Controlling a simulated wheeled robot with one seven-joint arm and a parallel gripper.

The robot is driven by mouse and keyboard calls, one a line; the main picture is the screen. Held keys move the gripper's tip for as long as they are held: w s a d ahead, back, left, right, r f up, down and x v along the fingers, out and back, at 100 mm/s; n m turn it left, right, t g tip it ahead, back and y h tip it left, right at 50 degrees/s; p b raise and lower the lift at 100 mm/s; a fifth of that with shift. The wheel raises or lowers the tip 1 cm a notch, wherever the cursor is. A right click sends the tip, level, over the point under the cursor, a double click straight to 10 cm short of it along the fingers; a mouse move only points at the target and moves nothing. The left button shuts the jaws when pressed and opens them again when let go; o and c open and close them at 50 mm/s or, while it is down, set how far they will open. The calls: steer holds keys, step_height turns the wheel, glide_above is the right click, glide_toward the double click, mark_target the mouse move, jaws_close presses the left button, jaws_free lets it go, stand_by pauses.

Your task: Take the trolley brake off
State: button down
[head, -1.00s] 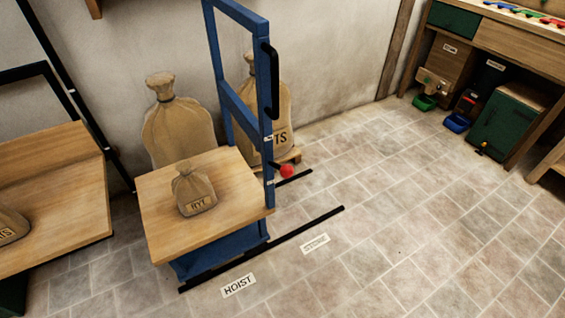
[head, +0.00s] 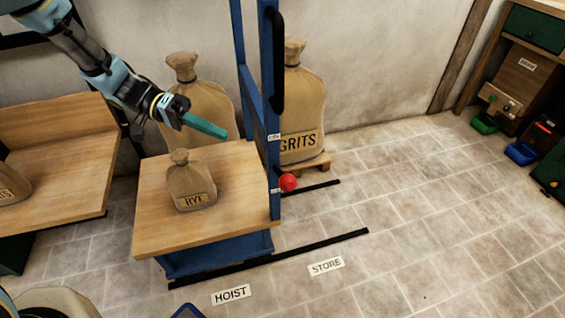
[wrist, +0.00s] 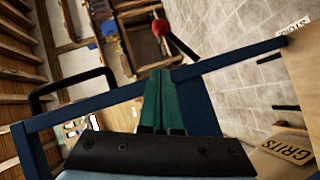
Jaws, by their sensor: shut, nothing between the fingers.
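The trolley has a blue frame and a wooden deck (head: 243,188). Its brake is a short dark lever with a red knob (head: 288,183) on the right upright, beside the lower of two small white labels too small to read. In the wrist view the red knob (wrist: 160,27) and its dark lever show beyond the blue frame (wrist: 110,97). My gripper (head: 222,133) is shut and empty, above the back of the deck, left of the upright and apart from the knob. In the wrist view my gripper (wrist: 160,74) points towards the frame, with the knob beyond its tips.
A RYE sack (head: 190,182) stands on the deck. A GRITS sack (head: 302,105) on a pallet and another large sack (head: 207,103) stand behind the trolley. A wooden bench (head: 55,190) is at left. HOIST (head: 231,294) and STORE (head: 326,266) labels mark the floor, clear at right.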

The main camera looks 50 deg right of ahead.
steer(key=shift+s+d+f+m+g, duration=0.1)
steer(key=shift+s+d+m+g, duration=0.25)
steer(key=shift+d, duration=0.35)
steer(key=shift+s, duration=0.1)
steer(key=a+f+p+x, duration=0.1)
steer(key=a+p+x, duration=0.1)
steer(key=x, duration=1)
steer(key=shift+s+a+f, duration=0.2)
steer(key=shift+s, duration=0.35)
steer(key=shift+f, duration=0.1)
